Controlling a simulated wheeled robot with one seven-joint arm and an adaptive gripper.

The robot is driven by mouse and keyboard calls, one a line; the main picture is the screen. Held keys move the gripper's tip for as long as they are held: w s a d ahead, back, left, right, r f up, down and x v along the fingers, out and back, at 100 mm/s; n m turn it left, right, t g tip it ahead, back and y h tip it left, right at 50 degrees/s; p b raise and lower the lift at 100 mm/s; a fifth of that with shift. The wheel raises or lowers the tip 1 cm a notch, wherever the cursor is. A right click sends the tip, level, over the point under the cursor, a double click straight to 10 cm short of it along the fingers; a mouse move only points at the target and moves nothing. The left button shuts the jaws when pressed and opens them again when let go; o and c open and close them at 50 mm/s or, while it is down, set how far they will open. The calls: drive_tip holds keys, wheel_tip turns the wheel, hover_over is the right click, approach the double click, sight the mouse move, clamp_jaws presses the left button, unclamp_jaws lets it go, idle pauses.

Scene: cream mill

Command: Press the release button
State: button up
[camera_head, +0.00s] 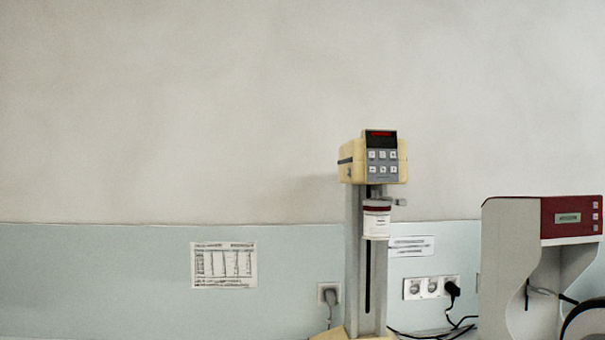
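A cream mill (372,160) with a pale yellow head stands on a grey column (354,260), right of the picture's middle. Its head bears a lit red display (381,134) and a grey keypad (383,161) with several small buttons in two rows. The button labels are too small to read, so I cannot tell which is the release button. A white jar (377,221) with a dark red band is held under the head, in front of the column. My gripper is not in this view.
A grey machine with a dark red panel (571,217) stands at the right edge, with a dark round part (585,322) at its lower right. Wall sockets (431,287) with black cables lie between it and the mill. A printed sheet (224,265) hangs on the wall at left.

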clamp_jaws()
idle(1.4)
